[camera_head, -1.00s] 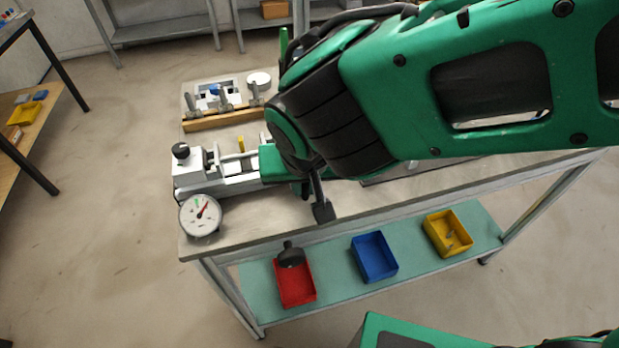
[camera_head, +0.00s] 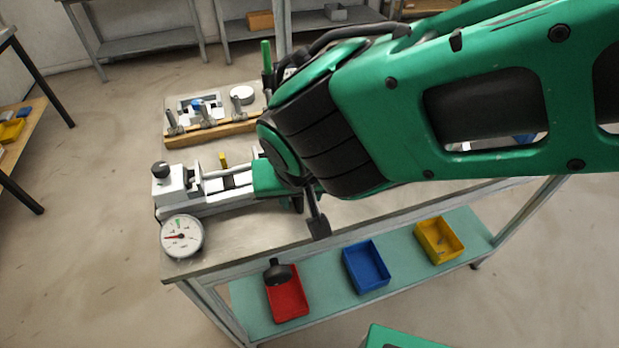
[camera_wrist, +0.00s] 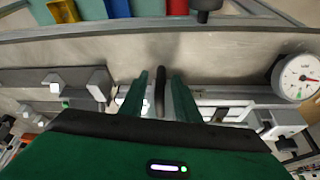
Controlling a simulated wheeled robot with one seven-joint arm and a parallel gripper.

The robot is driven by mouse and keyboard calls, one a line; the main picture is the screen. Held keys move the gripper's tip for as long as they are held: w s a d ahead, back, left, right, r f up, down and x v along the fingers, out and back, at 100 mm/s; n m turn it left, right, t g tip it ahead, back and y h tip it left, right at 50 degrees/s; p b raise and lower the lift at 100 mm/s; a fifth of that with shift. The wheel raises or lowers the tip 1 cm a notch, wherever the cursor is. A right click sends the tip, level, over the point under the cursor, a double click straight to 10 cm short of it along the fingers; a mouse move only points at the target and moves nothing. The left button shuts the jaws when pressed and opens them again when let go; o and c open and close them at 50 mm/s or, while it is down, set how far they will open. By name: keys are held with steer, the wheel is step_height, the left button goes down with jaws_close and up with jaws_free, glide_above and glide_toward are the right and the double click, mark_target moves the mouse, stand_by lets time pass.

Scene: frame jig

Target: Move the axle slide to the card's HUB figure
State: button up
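The axle slide's white rail (camera_head: 230,184) lies along the left part of the bench, with a white end block and black knob (camera_head: 160,169) at its left end. The round dial (camera_head: 182,236) stands at the bench's front left corner; its red needle points left. It also shows in the wrist view (camera_wrist: 297,77). My gripper (camera_wrist: 160,88) is over the rail, its green fingers on either side of a dark upright handle (camera_wrist: 160,92). Finger contact is hard to see, but gripper travel and needle change go together. In the head view my arm hides the rail's right part. No card is readable.
Behind the rail is a wooden-edged fixture (camera_head: 212,132) with upright clamps. A red bin (camera_head: 288,302), a blue bin (camera_head: 367,266) and a yellow bin (camera_head: 439,239) sit on the lower shelf. The bench top between the rail and front edge is largely clear.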

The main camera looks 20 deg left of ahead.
steer(key=v, duration=1)
steer(key=shift+r, duration=0.35)
steer(key=shift+s+d, duration=0.1)
